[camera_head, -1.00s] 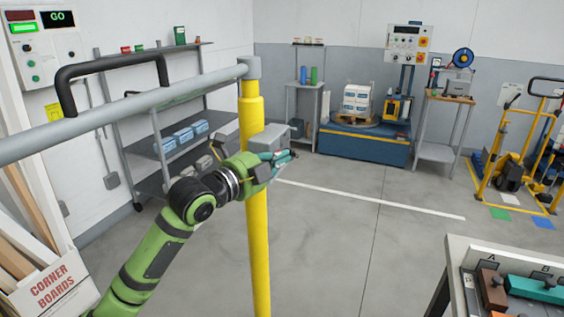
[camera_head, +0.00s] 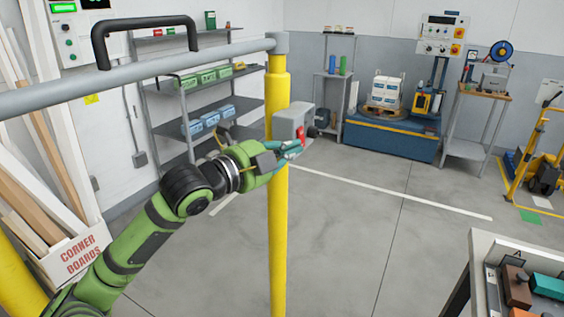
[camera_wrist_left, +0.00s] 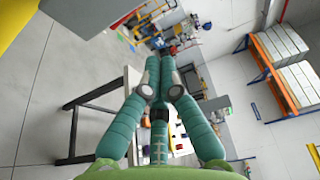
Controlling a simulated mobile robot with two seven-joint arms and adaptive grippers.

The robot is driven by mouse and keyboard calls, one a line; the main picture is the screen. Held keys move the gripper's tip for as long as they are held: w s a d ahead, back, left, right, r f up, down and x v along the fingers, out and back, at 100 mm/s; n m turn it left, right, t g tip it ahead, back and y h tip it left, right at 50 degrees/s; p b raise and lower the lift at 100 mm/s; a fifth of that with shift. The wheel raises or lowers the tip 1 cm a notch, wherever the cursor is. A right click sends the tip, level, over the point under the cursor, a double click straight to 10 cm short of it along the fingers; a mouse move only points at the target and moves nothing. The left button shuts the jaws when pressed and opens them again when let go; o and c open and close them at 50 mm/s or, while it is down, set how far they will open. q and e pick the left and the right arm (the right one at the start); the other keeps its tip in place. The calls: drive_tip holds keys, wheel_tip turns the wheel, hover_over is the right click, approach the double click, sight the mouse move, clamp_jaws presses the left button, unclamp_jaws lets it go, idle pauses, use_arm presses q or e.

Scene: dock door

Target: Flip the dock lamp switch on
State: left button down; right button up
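A grey switch box (camera_head: 291,121) is mounted on the yellow post (camera_head: 278,220), below the grey rail. A red switch part (camera_head: 301,134) shows on its right side; whether it is on or off I cannot tell. My left gripper (camera_head: 297,148) is just below and in front of the box, its teal fingers close to the red part; contact is not clear. In the left wrist view the fingers (camera_wrist_left: 160,62) are drawn together with nothing seen between them, and a grey box (camera_wrist_left: 82,14) shows at upper left. My right gripper is not in view.
The grey rail (camera_head: 190,73) with a black handle (camera_head: 146,22) crosses above my left arm. Shelves (camera_head: 200,100) stand behind, and a corner boards box (camera_head: 78,254) is at left. A table (camera_head: 484,275) stands at lower right. The floor between is clear.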

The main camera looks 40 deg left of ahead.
use_arm(q)
drive_tip(key=shift+s+d+r, duration=0.1)
drive_tip(key=shift+s+d, duration=0.05)
drive_tip(key=shift+s, duration=0.45)
drive_tip(key=shift+s+d, duration=0.1)
drive_tip(key=shift+s, duration=0.45)
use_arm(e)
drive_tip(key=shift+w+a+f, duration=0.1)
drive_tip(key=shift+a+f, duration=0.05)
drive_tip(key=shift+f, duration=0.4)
